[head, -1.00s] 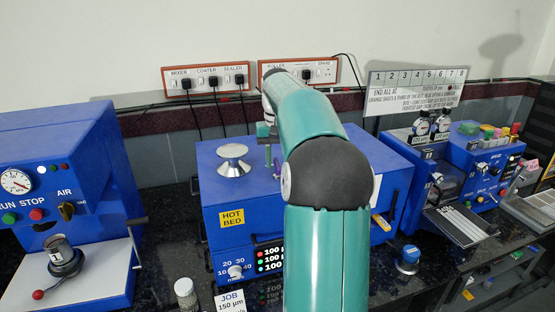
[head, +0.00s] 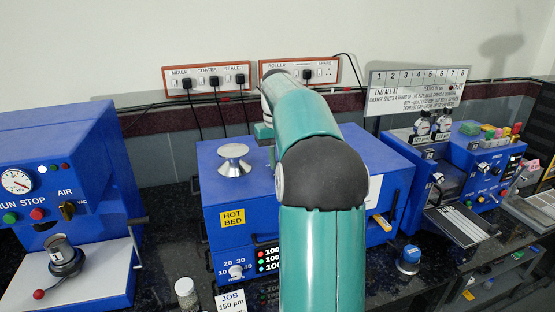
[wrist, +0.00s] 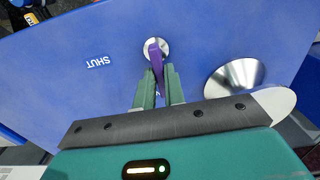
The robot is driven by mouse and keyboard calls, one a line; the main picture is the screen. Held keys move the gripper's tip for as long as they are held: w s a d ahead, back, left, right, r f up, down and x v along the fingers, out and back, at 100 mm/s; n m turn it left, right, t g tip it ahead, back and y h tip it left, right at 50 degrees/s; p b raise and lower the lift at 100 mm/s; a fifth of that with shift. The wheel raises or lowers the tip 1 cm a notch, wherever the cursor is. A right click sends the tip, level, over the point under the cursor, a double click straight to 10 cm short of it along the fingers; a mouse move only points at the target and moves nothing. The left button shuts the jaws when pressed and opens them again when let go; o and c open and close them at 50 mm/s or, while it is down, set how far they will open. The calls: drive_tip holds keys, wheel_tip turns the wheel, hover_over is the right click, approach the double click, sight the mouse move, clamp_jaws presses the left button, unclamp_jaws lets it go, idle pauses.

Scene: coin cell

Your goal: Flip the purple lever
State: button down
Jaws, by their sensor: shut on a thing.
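The purple lever (wrist: 155,58) stands on a round silver pivot (wrist: 157,47) on top of the blue hot-bed box, in the wrist view. My gripper (wrist: 159,84) has its two green fingers on either side of the lever, shut on it. The word SHUT (wrist: 99,62) is printed on the blue surface to the left of the lever. The blue box (head: 215,185) carries a yellow HOT BED label (head: 233,217).
A silver knob (head: 234,160) stands on the box top close to the lever; it also shows in the wrist view (wrist: 236,78). A blue press machine (head: 60,150) is at left. Another blue machine (head: 490,165) is at right. Sockets and cables line the wall behind.

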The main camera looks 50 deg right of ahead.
drive_tip(key=c, duration=1.5)
unclamp_jaws()
wheel_tip(320, 180, up, 14)
drive_tip(key=shift+f, duration=0.1)
drive_tip(key=shift+a, duration=0.1)
